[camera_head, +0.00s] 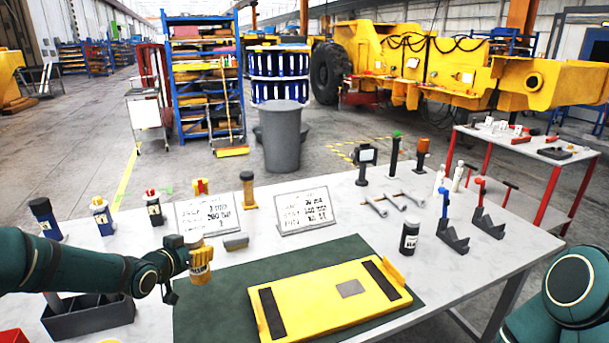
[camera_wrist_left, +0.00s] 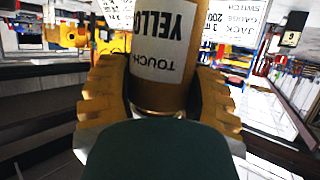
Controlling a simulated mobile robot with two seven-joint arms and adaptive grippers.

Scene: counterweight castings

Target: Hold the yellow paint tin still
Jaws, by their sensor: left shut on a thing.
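The yellow paint tin (camera_head: 200,264) stands at the left part of the white table, by the left edge of the green mat. It has a white label with dark lettering. My left gripper (camera_head: 186,268) is at the tin, coming from the left, and is shut on it. In the left wrist view the tin (camera_wrist_left: 163,60) shows upside down between the two ribbed fingers of my left gripper (camera_wrist_left: 160,100), one on each side. Its label reads "TOUCH" and "YELLO". My right gripper is not in view; only part of my right arm shows at the lower right.
A yellow plate (camera_head: 330,299) with black strips lies on the green mat (camera_head: 225,318). A dark divided tray (camera_head: 90,322) is below my left arm. Two white sign cards (camera_head: 305,212) stand behind the mat. A black bottle (camera_head: 409,238) and dark brackets (camera_head: 453,236) stand at the right.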

